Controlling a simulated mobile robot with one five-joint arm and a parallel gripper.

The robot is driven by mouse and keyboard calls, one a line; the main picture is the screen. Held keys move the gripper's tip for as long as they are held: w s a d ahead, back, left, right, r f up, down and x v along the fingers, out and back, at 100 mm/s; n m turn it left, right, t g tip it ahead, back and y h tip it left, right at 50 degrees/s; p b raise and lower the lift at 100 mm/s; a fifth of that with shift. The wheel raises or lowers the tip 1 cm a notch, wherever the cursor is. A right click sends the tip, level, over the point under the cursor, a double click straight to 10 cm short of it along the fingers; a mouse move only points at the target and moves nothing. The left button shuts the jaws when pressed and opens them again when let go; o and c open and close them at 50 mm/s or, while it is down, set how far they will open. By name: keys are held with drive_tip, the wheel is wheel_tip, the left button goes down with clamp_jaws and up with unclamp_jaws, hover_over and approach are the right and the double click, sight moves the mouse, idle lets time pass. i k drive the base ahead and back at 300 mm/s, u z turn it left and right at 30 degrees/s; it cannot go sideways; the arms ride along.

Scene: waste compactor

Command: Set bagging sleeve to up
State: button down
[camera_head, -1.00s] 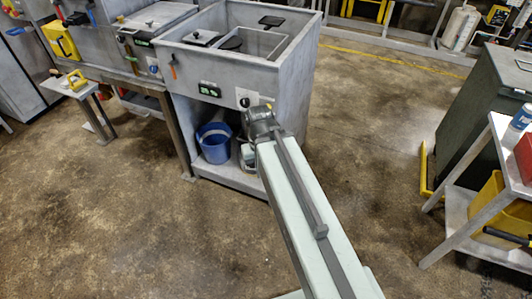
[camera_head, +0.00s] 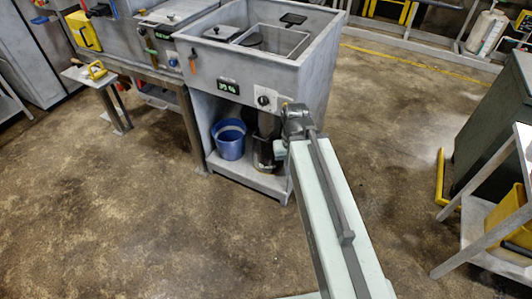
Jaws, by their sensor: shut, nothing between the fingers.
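I cannot pick out a bagging sleeve for certain in this view. My pale arm reaches from the bottom right up to the front of a grey cabinet (camera_head: 254,72). Its grey wrist joint shows just right of a black knob (camera_head: 263,100) on a white plate. My gripper's fingers do not show; the end of the arm is hidden beyond the wrist. Whether it touches the cabinet cannot be told. A small lit display (camera_head: 229,87) is left of the knob. A dark upright cylinder-like shape stands at the cabinet's open lower bay, partly hidden by my arm.
A blue bucket (camera_head: 229,139) stands in the cabinet's lower bay. A small side table (camera_head: 88,76) with a yellow item is at left. A dark green box (camera_head: 497,115) and a grey-legged cart (camera_head: 480,206) with a yellow bin (camera_head: 513,215) are at right. The central floor is clear.

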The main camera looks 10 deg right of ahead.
sight(268, 128)
drive_tip(key=u, duration=2.85)
drive_tip(key=k, duration=0.8)
drive_tip(key=z, duration=0.6)
drive_tip(key=i, duration=1)
drive_tip(key=u, duration=0.05)
